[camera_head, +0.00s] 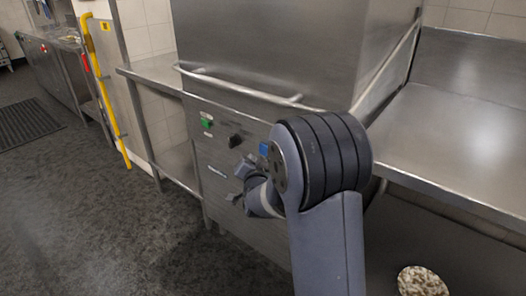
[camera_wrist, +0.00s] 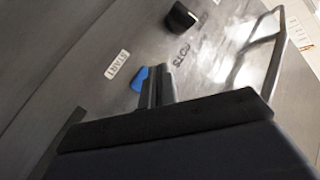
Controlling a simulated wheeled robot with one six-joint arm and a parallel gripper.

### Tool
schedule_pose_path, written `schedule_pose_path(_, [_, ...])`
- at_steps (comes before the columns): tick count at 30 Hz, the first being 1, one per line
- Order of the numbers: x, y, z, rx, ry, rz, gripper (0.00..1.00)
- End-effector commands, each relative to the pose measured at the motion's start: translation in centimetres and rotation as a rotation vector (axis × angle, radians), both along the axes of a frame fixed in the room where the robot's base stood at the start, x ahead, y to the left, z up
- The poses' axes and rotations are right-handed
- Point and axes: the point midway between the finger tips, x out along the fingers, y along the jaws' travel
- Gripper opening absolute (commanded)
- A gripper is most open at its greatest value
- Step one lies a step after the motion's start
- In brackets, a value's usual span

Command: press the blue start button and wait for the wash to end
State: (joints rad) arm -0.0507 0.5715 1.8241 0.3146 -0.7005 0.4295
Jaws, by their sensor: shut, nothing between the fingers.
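The blue start button (camera_head: 263,149) is on the steel front panel (camera_head: 213,155) of the dishwashing machine, just left of my arm's large dark joint. In the wrist view the blue button (camera_wrist: 139,79) shows beside a START label (camera_wrist: 118,65), its right side close to my fingers and perhaps partly hidden. My gripper (camera_wrist: 156,84) is shut and empty, its fingertips right beside the button in that picture. Whether they touch it I cannot tell. In the head view my gripper (camera_head: 240,183) is in front of the panel, lower left of the button.
A black knob (camera_head: 235,141) and a green button (camera_head: 207,123) sit left of the blue button. The hood (camera_head: 280,50) has a bar handle (camera_head: 240,90) just above the panel. Steel counters flank the machine. A yellow rail (camera_head: 102,90) stands left; open floor lies at lower left.

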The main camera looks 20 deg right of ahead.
Motion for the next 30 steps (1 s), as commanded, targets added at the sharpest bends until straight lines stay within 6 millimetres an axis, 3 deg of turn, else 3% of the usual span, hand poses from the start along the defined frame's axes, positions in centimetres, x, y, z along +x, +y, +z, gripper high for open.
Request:
schedule_pose_path(9, [1.3, -1.8, -0.1, 0.0, -0.002, -0.001, 0.0])
schedule_pose_path(30, [1.4, -1.8, 0.0, 0.0, -0.001, -0.001, 0.0])
